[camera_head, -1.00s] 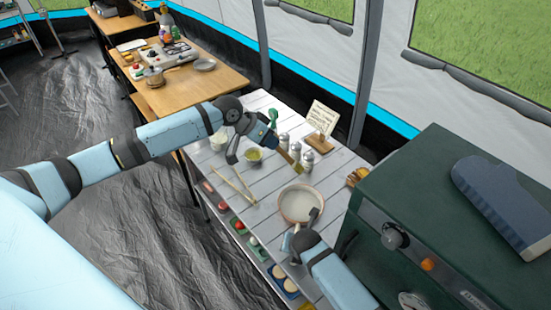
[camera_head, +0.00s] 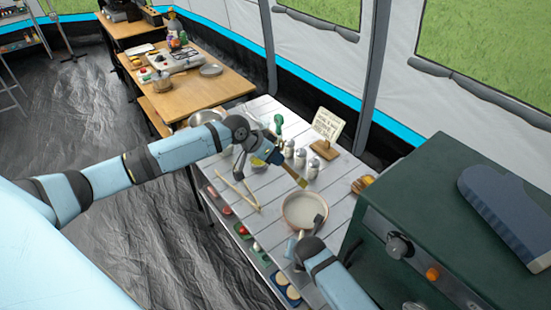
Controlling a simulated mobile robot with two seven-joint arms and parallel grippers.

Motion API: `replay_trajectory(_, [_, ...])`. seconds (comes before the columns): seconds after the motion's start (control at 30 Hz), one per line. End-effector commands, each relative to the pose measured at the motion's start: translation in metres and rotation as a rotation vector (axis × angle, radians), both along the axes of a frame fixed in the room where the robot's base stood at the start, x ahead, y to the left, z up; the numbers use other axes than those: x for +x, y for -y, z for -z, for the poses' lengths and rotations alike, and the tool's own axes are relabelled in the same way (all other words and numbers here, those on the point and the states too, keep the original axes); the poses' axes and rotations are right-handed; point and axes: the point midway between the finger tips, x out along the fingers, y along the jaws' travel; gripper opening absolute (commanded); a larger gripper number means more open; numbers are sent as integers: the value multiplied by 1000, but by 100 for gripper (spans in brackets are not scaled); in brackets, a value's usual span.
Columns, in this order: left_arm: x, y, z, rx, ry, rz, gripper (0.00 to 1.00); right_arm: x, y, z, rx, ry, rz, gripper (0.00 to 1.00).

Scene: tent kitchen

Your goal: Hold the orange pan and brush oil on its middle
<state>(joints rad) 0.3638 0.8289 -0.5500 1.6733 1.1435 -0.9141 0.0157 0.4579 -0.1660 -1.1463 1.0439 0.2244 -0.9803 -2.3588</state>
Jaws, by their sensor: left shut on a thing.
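The orange pan (camera_head: 305,211), with a pale inside, sits on the white slatted table (camera_head: 275,200) near its front right. My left gripper (camera_head: 268,151) is shut on a brush (camera_head: 293,176), whose tan end points down and right, just behind the pan's far rim and apart from its middle. A small bowl of yellowish oil (camera_head: 258,165) stands below the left gripper and is partly hidden by it. My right gripper (camera_head: 312,232) is at the near side of the pan by its handle. The fingers are too small and covered to show whether they grip it.
Wooden tongs (camera_head: 239,190) lie left of the pan. Several shakers (camera_head: 300,158) and a recipe card on a stand (camera_head: 326,130) are behind. A green oven or grill (camera_head: 440,220) stands close on the right. A metal bowl (camera_head: 205,117) is at the far left.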

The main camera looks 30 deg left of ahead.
Motion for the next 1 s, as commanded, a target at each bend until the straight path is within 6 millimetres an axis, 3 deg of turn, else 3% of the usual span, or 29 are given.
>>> replay_trajectory(0.27, [0, 0, 5, 0, -1, 0, 0, 0, 0, 0, 0, 1, 0, 0])
replay_trajectory(1.0, [0, 0, 73, -1, -3, 0, 0, 0, 0, 0, 0, 1, 0, 0])
